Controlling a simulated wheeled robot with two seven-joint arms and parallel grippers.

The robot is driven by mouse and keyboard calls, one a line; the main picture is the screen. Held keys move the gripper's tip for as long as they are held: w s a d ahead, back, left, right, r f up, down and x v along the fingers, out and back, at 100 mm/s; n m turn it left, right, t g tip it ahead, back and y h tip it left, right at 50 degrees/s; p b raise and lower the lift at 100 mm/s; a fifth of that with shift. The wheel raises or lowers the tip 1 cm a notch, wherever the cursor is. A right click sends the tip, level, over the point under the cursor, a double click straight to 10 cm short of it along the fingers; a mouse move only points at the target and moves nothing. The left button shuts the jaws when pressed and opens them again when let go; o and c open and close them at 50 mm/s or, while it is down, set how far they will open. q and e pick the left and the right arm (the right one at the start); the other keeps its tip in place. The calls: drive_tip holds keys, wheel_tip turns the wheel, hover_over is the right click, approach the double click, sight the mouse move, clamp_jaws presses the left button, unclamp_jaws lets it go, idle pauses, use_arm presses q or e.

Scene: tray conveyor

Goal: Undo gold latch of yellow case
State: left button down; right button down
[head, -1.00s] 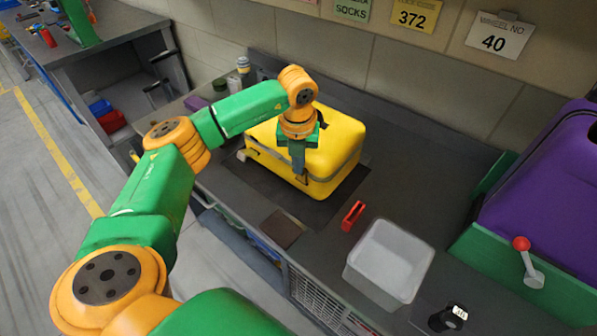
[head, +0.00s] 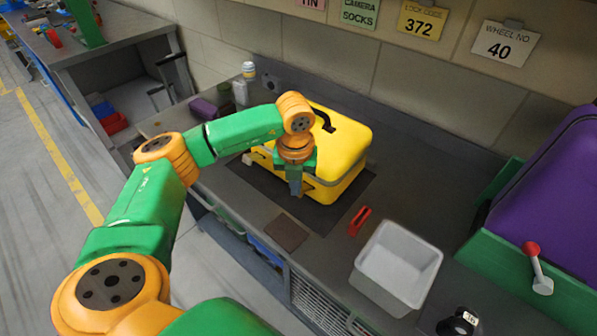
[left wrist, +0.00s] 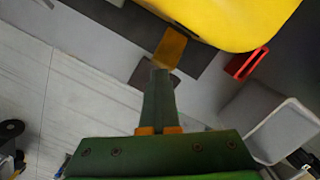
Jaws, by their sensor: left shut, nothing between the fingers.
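The yellow case (head: 340,150) stands closed on a dark mat on the bench, with a black handle on its top. My left gripper (head: 296,192) points down just in front of the case's front face, shut and empty. In the left wrist view its fingers (left wrist: 160,78) end beside a gold latch (left wrist: 171,47), a flat plate that sticks out from the edge of the yellow case. Whether the fingertips touch the latch I cannot tell. In the head view the gripper hides most of that part of the case front. My right gripper is not in view.
A red object (head: 359,221) and a grey bin (head: 397,270) lie to the right of the mat (head: 330,215). A brown square (head: 286,232) lies near the bench's front edge. A purple case (head: 555,195) stands at the far right. Small containers stand behind my arm.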

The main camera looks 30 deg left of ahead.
use_arm(q)
wheel_tip(320, 180, up, 7)
drive_tip(key=b, duration=0.1)
drive_tip(key=shift+s+d, duration=0.25)
drive_tip(key=shift+s, duration=0.05)
idle(0.4)
drive_tip(key=shift+s, duration=0.1)
